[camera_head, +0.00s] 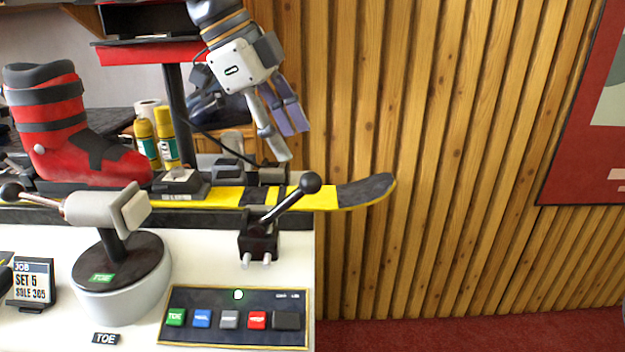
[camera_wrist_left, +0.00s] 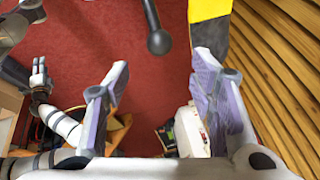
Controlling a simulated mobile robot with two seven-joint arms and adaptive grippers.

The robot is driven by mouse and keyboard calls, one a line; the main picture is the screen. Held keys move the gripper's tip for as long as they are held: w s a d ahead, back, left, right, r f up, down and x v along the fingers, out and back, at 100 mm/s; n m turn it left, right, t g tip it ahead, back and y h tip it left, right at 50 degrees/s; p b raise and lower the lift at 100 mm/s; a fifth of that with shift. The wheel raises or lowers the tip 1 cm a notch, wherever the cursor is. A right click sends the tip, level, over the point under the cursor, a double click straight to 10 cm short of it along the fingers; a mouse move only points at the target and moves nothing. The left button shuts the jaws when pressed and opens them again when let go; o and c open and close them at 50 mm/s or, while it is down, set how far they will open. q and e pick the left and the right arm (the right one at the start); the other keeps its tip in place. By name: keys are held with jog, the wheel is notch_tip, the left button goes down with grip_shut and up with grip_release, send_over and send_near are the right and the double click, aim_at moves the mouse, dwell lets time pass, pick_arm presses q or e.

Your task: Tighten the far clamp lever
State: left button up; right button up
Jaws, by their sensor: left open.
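A clamp lever with a black ball knob (camera_head: 311,182) rises up and to the right from a black clamp (camera_head: 258,246) at the bench's right end, in front of the ski (camera_head: 318,197). My left gripper (camera_head: 290,142) is open and empty, above and behind this lever, fingers pointing down. In the left wrist view the black ball (camera_wrist_left: 158,42) shows between the lines of the two open fingers (camera_wrist_left: 160,80), apart from both. Another ball-ended lever (camera_head: 12,193) is at the far left, its base hidden. In the wrist view, what seems my right gripper (camera_wrist_left: 39,76) is small; its opening is unclear.
A red ski boot (camera_head: 60,130) stands on the ski's left part, with yellow bottles (camera_head: 166,138) behind. A grey toe device (camera_head: 122,270) and a button panel (camera_head: 235,318) occupy the bench front. A slatted wooden wall (camera_head: 450,130) lies behind; right of the bench is open.

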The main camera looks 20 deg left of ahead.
aim_at(308, 176)
pick_arm(q)
jog(key=x, duration=1)
jog(key=shift+s+d+f, duration=0.1)
jog(key=shift+s+f, duration=0.15)
